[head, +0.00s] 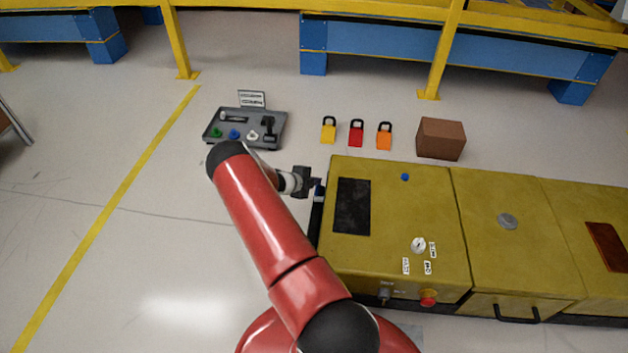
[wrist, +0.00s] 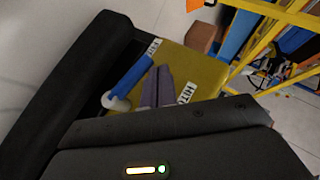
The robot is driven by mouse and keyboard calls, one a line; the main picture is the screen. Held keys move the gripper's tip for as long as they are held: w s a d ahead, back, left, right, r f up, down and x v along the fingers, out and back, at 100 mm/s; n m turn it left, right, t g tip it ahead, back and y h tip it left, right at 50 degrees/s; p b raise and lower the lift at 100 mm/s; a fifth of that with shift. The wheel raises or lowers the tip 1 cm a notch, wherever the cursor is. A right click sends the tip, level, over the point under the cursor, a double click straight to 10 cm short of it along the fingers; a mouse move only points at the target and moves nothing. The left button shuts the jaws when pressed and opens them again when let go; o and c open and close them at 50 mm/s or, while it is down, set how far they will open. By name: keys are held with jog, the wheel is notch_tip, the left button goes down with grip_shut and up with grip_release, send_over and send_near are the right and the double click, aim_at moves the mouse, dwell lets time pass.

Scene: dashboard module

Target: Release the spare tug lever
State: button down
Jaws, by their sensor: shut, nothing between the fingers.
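A lever with a blue handle (wrist: 132,76) and a pale round end shows in the wrist view, against the end of the yellow module (wrist: 208,68). Labels starting "HIT" (wrist: 190,93) sit on either side of it. In the head view a small blue piece (head: 319,193) shows at the left end of the yellow module (head: 400,190), probably the same lever. My gripper (wrist: 160,72) is shut and empty, its fingers just right of the blue handle. I cannot tell whether they touch it. In the head view my gripper (head: 314,183) is at the module's upper left corner.
A grey tray (head: 270,142) with small coloured parts and a white sign stands on the floor at the upper left. Yellow, red and orange padlocks (head: 356,135) and a brown box (head: 441,139) stand behind the module. The floor left of my arm is clear.

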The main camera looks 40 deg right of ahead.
jog(key=v, duration=0.8)
jog(key=shift+p, duration=0.4)
jog(key=shift+d, duration=0.1)
jog(key=shift+r, duration=0.1)
jog(key=s+a+r+m+y, duration=0.2)
jog(key=a+r+m, duration=0.3)
jog(key=r+m, duration=0.3)
jog(key=s+a+r+m+y+p, duration=0.15)
jog(key=a+r+m, duration=0.25)
jog(key=r+m, duration=0.5)
jog(key=s+a+r+m+y+b, duration=0.15)
jog(key=a+r+m, duration=0.35)
jog(key=r, duration=0.6)
jog(key=s+a+r+m+t+y+p, duration=0.1)
jog(key=s+a+r+m+t+y, duration=0.2)
jog(key=s+a+r+m, duration=0.4)
jog(key=s+a+r+m+t+y+p, duration=0.1)
jog(key=s+a+r+m+t+y, duration=0.1)
jog(key=s+a+r+m, duration=0.6)
jog(key=s+a+m+y, duration=0.1)
jog(key=s+a+m, duration=0.2)
jog(key=s, duration=0.4)
jog(key=shift+a+r+m+t+y, duration=0.2)
jog(key=shift+a+m+t+y, duration=0.1)
jog(key=shift+m+t, duration=0.1)
